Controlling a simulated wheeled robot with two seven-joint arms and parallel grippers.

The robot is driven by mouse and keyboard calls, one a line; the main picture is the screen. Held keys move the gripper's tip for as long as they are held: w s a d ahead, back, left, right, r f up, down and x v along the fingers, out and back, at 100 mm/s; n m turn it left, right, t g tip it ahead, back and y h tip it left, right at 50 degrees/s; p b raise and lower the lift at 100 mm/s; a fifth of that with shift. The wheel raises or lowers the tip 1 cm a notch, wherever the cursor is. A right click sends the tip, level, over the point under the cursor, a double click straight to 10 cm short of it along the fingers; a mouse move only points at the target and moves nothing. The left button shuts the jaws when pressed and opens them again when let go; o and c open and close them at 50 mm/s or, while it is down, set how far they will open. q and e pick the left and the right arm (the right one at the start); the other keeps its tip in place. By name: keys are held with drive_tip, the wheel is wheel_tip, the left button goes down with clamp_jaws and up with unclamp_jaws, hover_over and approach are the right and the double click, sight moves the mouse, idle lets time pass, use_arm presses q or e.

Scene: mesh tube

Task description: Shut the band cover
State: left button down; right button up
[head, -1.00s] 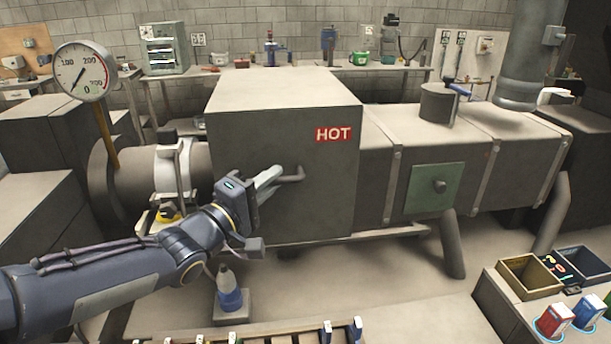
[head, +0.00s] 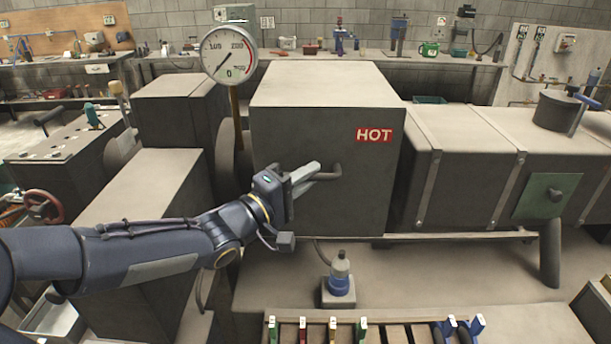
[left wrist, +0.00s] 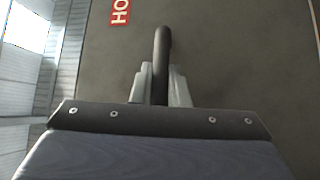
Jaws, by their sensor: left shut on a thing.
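The band cover is a big grey box with a red HOT label (head: 374,135); I take this box (head: 315,215) as the cover. It stands around the tube (head: 465,150), close beside the round dial gauge (head: 229,55). The white band is out of sight. My left gripper (head: 314,174) is shut on the dark bent handle (head: 328,174) on the cover's front face. In the left wrist view the pale fingers (left wrist: 160,88) lie on both sides of the handle (left wrist: 162,50). My right gripper is not in view.
A flanged round end (head: 226,155) shows left of the cover, behind the gauge post. A blue-based bottle (head: 340,276) stands below the cover. A rack with coloured tabs (head: 340,328) lies at the front. A green hatch (head: 546,196) is on the tube at right.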

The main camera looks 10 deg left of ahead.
use_arm(q)
drive_tip(key=shift+a, duration=0.25)
drive_tip(key=c, duration=1.8)
unclamp_jaws()
drive_tip(key=o, duration=0.4)
drive_tip(key=shift+a, duration=0.2)
drive_tip(key=shift+d, duration=0.2)
